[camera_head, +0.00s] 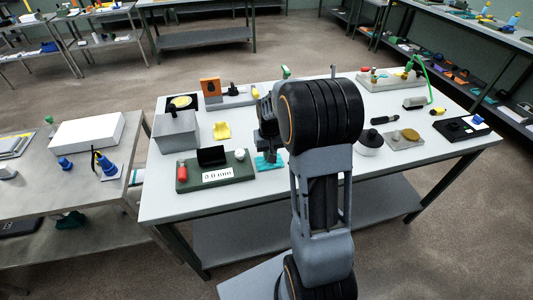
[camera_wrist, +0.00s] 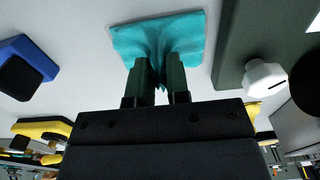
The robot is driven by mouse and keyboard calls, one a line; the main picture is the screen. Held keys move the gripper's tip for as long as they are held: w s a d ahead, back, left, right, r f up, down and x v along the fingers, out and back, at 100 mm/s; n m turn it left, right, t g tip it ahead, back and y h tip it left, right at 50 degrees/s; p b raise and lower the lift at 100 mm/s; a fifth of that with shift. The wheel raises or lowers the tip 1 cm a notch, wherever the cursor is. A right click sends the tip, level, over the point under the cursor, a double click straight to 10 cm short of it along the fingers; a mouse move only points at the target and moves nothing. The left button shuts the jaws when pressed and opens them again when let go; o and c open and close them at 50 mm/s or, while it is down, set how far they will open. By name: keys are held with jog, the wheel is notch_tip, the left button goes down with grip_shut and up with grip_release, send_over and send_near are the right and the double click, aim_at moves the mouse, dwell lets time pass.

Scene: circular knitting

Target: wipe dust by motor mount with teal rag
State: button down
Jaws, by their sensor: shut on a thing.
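The teal rag (camera_head: 270,163) is at the middle of the table, right beside the dark green panel. My gripper (camera_head: 269,153) points down over it. In the wrist view my gripper (camera_wrist: 160,76) is shut on the bunched middle of the teal rag (camera_wrist: 190,30), whose edges spread out flat around the fingers. I cannot tell whether the rag still touches the table. An upright orange plate with a dark round hole (camera_head: 210,87), on a grey base at the back, may be the motor mount. I cannot make out dust.
The dark green panel (camera_head: 187,184) carries a red knob, a black screen and a white label. A yellow holder (camera_head: 222,131) and a grey box (camera_head: 177,132) stand behind it. Bare tabletop lies in front.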

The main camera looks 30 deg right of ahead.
jog(key=shift+s+d+r, duration=0.1)
jog(key=shift+s+d, duration=0.1)
jog(key=shift+d, duration=0.7)
jog(key=shift+s+d, duration=0.15)
jog(key=shift+d, duration=0.75)
jog(key=shift+w+a, duration=0.45)
jog(key=shift+a, duration=0.25)
jog(key=shift+w+a, duration=0.45)
jog(key=shift+a, duration=0.25)
jog(key=shift+w+a, duration=0.45)
jog(key=shift+a, duration=0.25)
jog(key=shift+w+a, duration=0.1)
jog(key=shift+a, duration=0.1)
jog(key=shift+d, duration=0.1)
jog(key=shift+s+d+p, duration=0.2)
jog(key=shift+d+p, duration=0.2)
jog(key=shift+d, duration=2)
